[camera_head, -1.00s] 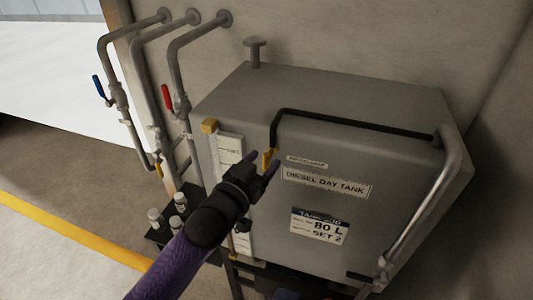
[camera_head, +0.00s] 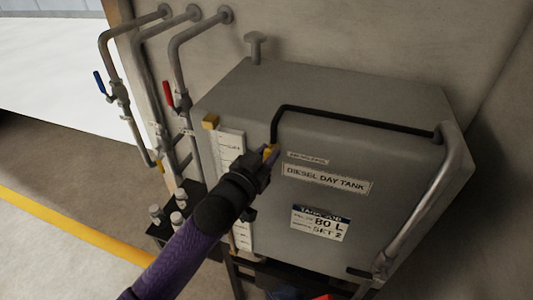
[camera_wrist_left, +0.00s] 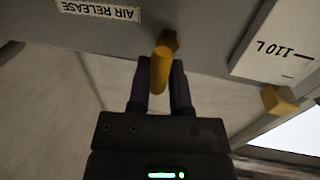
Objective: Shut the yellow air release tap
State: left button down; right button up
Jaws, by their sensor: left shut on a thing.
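The yellow air release tap (camera_head: 269,150) is on the front of the grey diesel day tank (camera_head: 330,108), below the end of a black pipe. My left gripper (camera_head: 268,157) is at the tap, its fingers on either side of the handle. In the left wrist view the yellow tap handle (camera_wrist_left: 161,68) sits between the two dark fingers of my left gripper (camera_wrist_left: 160,82), which is shut on it. The AIR RELEASE label (camera_wrist_left: 101,10) is beside it there. My right gripper is not in view.
The black pipe (camera_head: 350,122) runs across the tank front. A white level gauge (camera_head: 231,150) with a yellow bracket (camera_head: 210,122) is left of the tap. Pipes with a blue lever (camera_head: 99,82) and a red lever (camera_head: 168,94) stand further left. Small bottles (camera_head: 179,200) stand below.

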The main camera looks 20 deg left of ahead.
pick_arm(q)
jog(key=m+p, duration=0.3)
jog(key=shift+d+r+g, duration=0.15)
jog(key=shift+r+g, duration=0.05)
jog(key=shift+g, duration=0.2)
jog(key=m+p, duration=0.2)
jog(key=m, duration=0.2)
jog(key=shift+d+g+y+p, duration=0.15)
jog(key=shift+g+y+p, duration=0.15)
jog(key=shift+y, duration=0.1)
jog(key=m, duration=0.1)
jog(key=m+p, duration=0.1)
jog(key=m+y, duration=0.1)
jog(key=m, duration=0.1)
jog(key=shift+d+f+p, duration=0.1)
jog(key=shift+f+p, duration=0.15)
jog(key=shift+p, duration=0.1)
jog(key=m+y, duration=0.1)
jog(key=m, duration=0.3)
jog(key=shift+f+p, duration=0.2)
jog(key=shift+p, duration=0.2)
jog(key=shift+y, duration=0.3)
jog(key=c, duration=0.6)
grip_release()
jog(key=shift+d, duration=0.1)
jog(key=shift+o, duration=0.2)
